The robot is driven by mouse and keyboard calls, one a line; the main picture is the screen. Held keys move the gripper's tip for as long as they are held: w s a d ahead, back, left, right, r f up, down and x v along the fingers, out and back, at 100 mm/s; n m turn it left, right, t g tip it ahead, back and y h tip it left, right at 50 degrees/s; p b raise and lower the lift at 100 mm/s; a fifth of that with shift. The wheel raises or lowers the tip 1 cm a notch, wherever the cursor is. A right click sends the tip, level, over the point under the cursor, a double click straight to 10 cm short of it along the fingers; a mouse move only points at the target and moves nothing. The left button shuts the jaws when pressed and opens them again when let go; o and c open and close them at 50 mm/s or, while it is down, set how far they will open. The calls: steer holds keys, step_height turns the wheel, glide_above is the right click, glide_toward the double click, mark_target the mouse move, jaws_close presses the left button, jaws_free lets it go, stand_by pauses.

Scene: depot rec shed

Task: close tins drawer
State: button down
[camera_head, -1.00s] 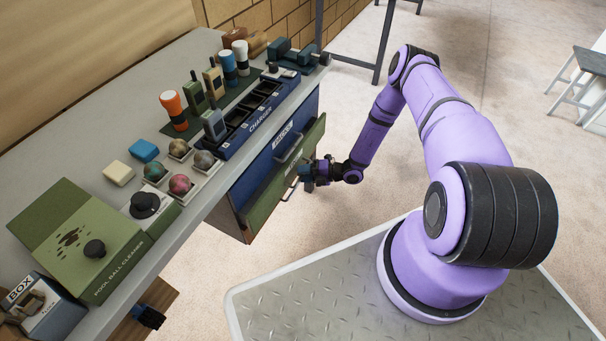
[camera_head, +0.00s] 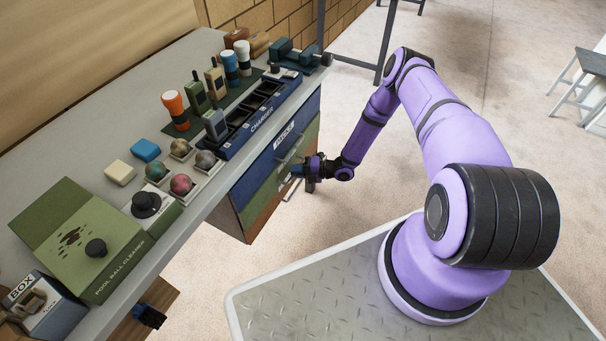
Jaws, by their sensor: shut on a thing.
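A drawer unit hangs under the bench, with a blue drawer (camera_head: 268,160) on top, a green drawer (camera_head: 262,192) in the middle and a reddish-brown drawer (camera_head: 264,213) below. The green drawer's front now looks about level with the others; I cannot tell whether a small gap is left. My gripper (camera_head: 301,171) is at the green drawer's front, shut on its handle, which the fingers mostly hide. The blue drawer carries a white label (camera_head: 284,133) too small to read surely.
The bench (camera_head: 60,143) holds a charger rack (camera_head: 243,135), torches, radios, balls in trays (camera_head: 199,180), a green pool ball cleaner (camera_head: 85,240) and a box (camera_head: 42,305). A dark metal frame (camera_head: 388,45) stands behind my arm.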

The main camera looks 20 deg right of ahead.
steer(key=shift+w+a, duration=0.25)
steer(key=shift+w, duration=0.15)
steer(key=c, duration=1.2)
jaws_free()
steer(key=shift+a, duration=0.1)
steer(key=shift+o, duration=0.2)
steer(key=v, duration=1.1)
steer(key=shift+f, duration=0.1)
